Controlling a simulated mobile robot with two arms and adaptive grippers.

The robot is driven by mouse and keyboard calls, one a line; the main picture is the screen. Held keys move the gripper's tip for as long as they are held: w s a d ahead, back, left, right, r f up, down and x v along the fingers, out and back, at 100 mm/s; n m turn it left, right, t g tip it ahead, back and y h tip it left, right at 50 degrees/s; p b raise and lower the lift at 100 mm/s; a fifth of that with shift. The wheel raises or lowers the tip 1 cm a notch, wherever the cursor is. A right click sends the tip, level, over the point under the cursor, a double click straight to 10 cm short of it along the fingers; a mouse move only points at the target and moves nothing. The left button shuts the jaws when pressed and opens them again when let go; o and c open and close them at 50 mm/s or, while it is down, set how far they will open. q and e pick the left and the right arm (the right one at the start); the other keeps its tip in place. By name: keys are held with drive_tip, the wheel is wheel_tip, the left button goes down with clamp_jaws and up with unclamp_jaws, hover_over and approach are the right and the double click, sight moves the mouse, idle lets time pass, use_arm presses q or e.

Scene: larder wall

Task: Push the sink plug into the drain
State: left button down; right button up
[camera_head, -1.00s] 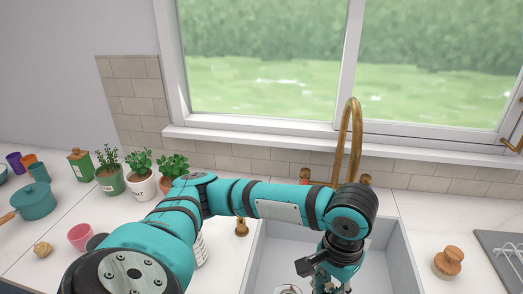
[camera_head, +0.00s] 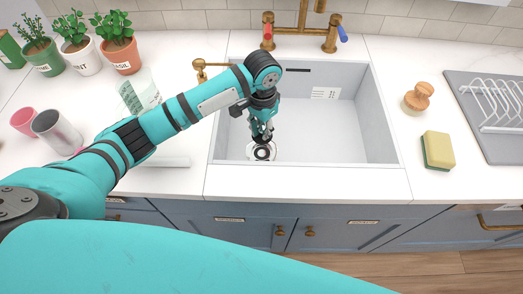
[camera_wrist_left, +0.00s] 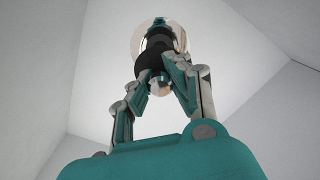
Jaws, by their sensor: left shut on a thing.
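The sink (camera_head: 340,130) is a grey basin, and its round metal drain (camera_head: 251,153) lies at the front left of the floor. My left gripper (camera_head: 263,137) points down over the drain, shut on the dark sink plug (camera_head: 262,153). In the left wrist view the fingers (camera_wrist_left: 157,82) close around the dark plug (camera_wrist_left: 152,62), with the shiny drain rim (camera_wrist_left: 138,42) around and beyond it. The plug is at the drain; whether it is seated or just above cannot be told. My right gripper is not in view.
A brass tap (camera_head: 298,30) stands behind the sink. A sponge (camera_head: 438,150), a wooden brush (camera_head: 418,97) and a dish rack (camera_head: 495,105) are on the right.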

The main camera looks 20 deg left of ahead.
sight(262, 128)
use_arm(q)
drive_tip(key=shift+f, duration=4.3)
drive_tip(key=c, duration=1.3)
unclamp_jaws()
drive_tip(key=shift+o, duration=0.2)
wheel_tip(262, 128, up, 12)
drive_tip(key=shift+r, duration=0.2)
